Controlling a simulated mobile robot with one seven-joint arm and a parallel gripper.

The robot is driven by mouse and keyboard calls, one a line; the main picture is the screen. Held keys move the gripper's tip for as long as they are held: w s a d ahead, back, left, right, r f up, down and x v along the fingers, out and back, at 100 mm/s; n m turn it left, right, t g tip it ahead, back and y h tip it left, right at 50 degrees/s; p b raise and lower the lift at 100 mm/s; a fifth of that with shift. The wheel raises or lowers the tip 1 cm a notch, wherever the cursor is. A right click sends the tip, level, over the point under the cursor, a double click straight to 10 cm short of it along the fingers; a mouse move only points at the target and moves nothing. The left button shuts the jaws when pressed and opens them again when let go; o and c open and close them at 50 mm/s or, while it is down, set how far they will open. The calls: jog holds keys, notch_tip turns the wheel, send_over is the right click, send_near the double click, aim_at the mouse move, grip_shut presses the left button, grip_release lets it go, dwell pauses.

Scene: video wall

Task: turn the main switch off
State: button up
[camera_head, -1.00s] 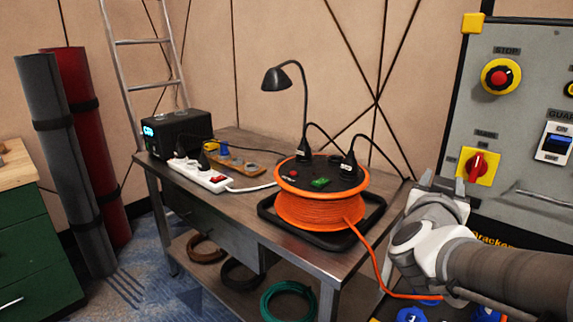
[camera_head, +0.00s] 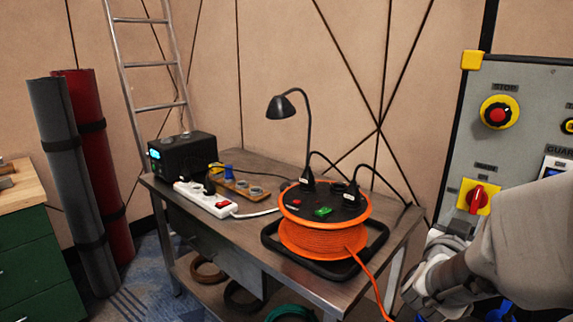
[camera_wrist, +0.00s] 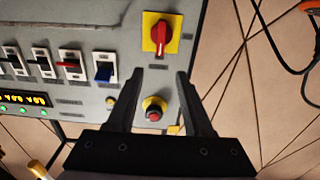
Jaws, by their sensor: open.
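The main switch (camera_head: 477,199) is a red rotary handle on a square yellow plate, on the grey control panel (camera_head: 530,110) at the right of the head view. Its handle looks close to upright. In the wrist view the main switch (camera_wrist: 161,33) is at the top centre, beyond the fingertips and apart from them. My gripper (camera_wrist: 158,74) is open and empty, with its two dark fingers pointing towards the panel. In the head view my gripper is below the switch, partly hidden by my arm.
A red stop button (camera_head: 498,113) is above the switch; in the wrist view the stop button (camera_wrist: 154,109) shows between my fingers. A metal table (camera_head: 190,215) with an orange cable reel (camera_head: 322,236) stands left of the panel.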

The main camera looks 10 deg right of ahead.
aim_at(478, 194)
jog(key=p+x, duration=0.5)
jog(key=x, duration=0.7)
jog(key=shift+w+d+p, duration=0.25)
jog(key=shift+w+p, duration=0.05)
jog(key=shift+p, duration=0.1)
grip_shut()
